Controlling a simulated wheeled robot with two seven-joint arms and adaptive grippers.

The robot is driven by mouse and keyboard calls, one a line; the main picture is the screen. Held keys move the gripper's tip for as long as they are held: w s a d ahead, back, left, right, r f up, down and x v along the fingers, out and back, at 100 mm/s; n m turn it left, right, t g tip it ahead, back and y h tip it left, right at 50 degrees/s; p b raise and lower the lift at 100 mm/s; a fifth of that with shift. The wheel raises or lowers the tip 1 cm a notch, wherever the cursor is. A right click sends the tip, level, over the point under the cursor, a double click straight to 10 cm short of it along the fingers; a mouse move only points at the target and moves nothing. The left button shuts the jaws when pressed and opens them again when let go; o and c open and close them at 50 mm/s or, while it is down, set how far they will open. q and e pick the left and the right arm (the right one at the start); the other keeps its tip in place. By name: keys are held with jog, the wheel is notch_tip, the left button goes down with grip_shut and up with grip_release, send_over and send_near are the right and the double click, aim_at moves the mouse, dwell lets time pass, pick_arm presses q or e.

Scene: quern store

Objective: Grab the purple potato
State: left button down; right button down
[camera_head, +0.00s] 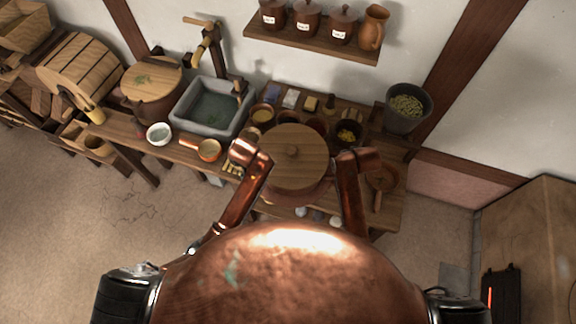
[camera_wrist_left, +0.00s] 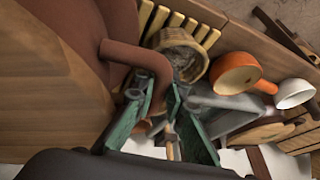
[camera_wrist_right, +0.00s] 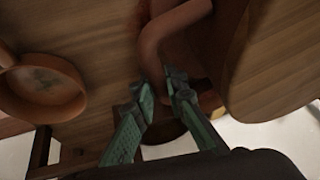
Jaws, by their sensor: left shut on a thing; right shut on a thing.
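I see no purple potato in any view. A brown pot with a round wooden lid (camera_head: 293,158) is on the counter in front of me. My left gripper (camera_wrist_left: 160,92) is shut on the pot's brown loop handle (camera_wrist_left: 150,55), seen in the left wrist view. My right gripper (camera_wrist_right: 158,88) is shut on the pot's other handle (camera_wrist_right: 158,42), seen in the right wrist view. In the head view my arms reach to both sides of the pot and the fingers are hidden. The lid covers the pot's inside.
A stone basin (camera_head: 213,108), an orange pan (camera_head: 207,150) and a white bowl (camera_head: 159,134) stand left of the pot. A dark bowl with yellow pieces (camera_head: 347,134) is behind it. A grey bucket (camera_head: 407,107) and a wooden pan (camera_head: 382,178) are to the right.

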pick_arm(q)
jog(key=c, duration=2.3)
grip_release()
jog(key=shift+a+f, duration=0.1)
pick_arm(e)
jog(key=c, duration=2.3)
grip_release()
pick_arm(q)
jog(key=o, duration=0.3)
pick_arm(e)
jog(key=o, duration=0.3)
pick_arm(q)
jog(key=shift+o, duration=0.2)
pick_arm(e)
jog(key=shift+o, duration=0.2)
